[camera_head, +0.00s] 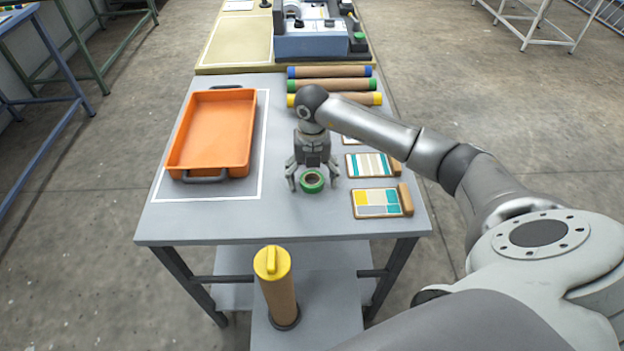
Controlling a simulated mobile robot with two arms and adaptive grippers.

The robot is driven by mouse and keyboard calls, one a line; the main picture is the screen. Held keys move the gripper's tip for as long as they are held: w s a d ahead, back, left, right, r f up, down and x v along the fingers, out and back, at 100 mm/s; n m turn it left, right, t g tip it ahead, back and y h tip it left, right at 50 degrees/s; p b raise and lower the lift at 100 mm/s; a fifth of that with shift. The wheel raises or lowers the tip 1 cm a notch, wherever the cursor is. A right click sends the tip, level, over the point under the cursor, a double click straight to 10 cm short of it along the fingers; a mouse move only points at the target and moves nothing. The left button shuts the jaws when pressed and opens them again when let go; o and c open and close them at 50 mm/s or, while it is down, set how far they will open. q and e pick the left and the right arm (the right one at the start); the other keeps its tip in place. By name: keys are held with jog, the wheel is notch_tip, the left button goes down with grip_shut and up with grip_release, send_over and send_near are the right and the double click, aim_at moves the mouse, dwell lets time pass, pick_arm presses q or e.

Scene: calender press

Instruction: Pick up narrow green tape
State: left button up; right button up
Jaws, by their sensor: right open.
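The narrow green tape (313,187) is a small green ring with a brown core. It lies on the grey table, just right of the orange tray. My right gripper (312,179) points down over the tape. Its fingers are spread open, one on each side of the tape. The picture does not clearly show whether a finger touches the tape. My left gripper is not in view.
An orange tray (183,172) stands at the left inside a white outline. Swatch boards (385,210) lie to the right. Rolls with blue, green and yellow ends (333,85) lie behind. A yellow-capped roll (277,290) stands below the table's front edge.

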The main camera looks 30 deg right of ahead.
jog(key=shift+c, duration=0.3)
jog(key=c, duration=1)
jog(key=shift+o, duration=0.2)
jog(key=shift+r, duration=0.15)
